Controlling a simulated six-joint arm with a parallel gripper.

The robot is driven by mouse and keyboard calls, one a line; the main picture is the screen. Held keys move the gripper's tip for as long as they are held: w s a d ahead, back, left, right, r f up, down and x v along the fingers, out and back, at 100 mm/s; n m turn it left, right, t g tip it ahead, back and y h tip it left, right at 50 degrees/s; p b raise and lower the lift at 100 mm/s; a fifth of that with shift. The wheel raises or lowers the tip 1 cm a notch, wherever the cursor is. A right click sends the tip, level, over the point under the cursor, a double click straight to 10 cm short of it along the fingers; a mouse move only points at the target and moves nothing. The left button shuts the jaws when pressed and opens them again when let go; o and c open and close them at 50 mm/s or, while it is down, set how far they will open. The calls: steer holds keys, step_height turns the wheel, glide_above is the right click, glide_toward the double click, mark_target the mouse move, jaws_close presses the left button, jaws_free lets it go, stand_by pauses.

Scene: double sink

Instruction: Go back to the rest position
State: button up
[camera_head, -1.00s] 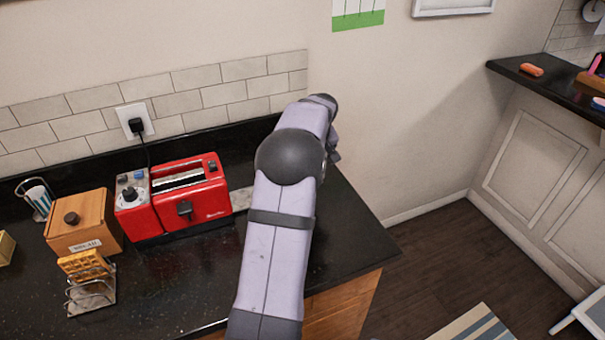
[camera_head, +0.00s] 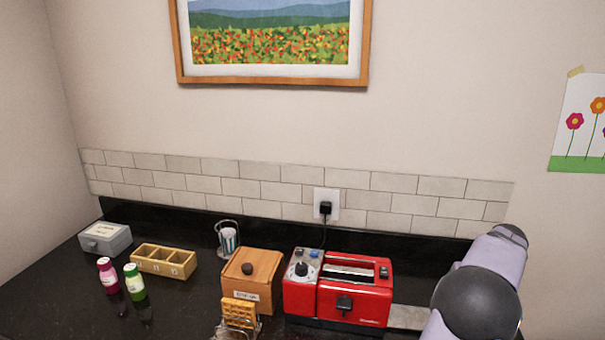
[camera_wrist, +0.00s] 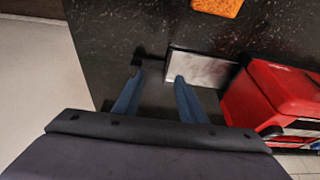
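My gripper (camera_wrist: 158,78) shows in the wrist view with its two blue fingers apart and nothing between them. It is above the black counter (camera_wrist: 115,35), left of the red toaster (camera_wrist: 270,100) in that view. In the head view, my arm rises at the right edge of the picture and the gripper itself is out of sight. The red toaster (camera_head: 352,297) stands on the counter left of my arm, with its plug in the wall socket (camera_head: 326,204).
A pale grey slab (camera_wrist: 203,67) lies beside the toaster, near the fingers. A wooden box (camera_head: 254,270), a rack holding a waffle (camera_head: 239,312), a divided tray (camera_head: 163,261), two bottles (camera_head: 134,282) and a grey box (camera_head: 105,238) stand farther left. The wall is behind.

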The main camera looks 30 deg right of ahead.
steer(key=w+a+r+n+g+y+p, duration=0.1)
steer(key=w+a, duration=0.2)
steer(key=a, duration=0.4)
steer(key=w+a+r+g+y+p, duration=0.1)
steer(key=w+a, duration=0.3)
steer(key=a, duration=0.3)
steer(key=w+a+f+n, duration=0.1)
steer(key=a+f, duration=0.1)
steer(key=a, duration=0.7)
steer(key=w+a+f+n+b, duration=0.1)
steer(key=a+f+n, duration=0.1)
steer(key=a, duration=0.7)
steer(key=w+a+f+n+b, duration=0.1)
steer(key=a+f+n, duration=0.1)
steer(key=a, duration=0.7)
steer(key=shift+w+a+f, duration=0.1)
steer(key=shift+a+f, duration=0.1)
steer(key=shift+a, duration=0.2)
steer(key=s+a+f+n+b, duration=0.1)
steer(key=s+a+f+n, duration=0.1)
steer(key=s+a, duration=0.5)
steer(key=a+f, duration=0.1)
steer(key=a, duration=0.2)
steer(key=shift+f+n+g, duration=0.4)
steer(key=shift+a+f, duration=0.1)
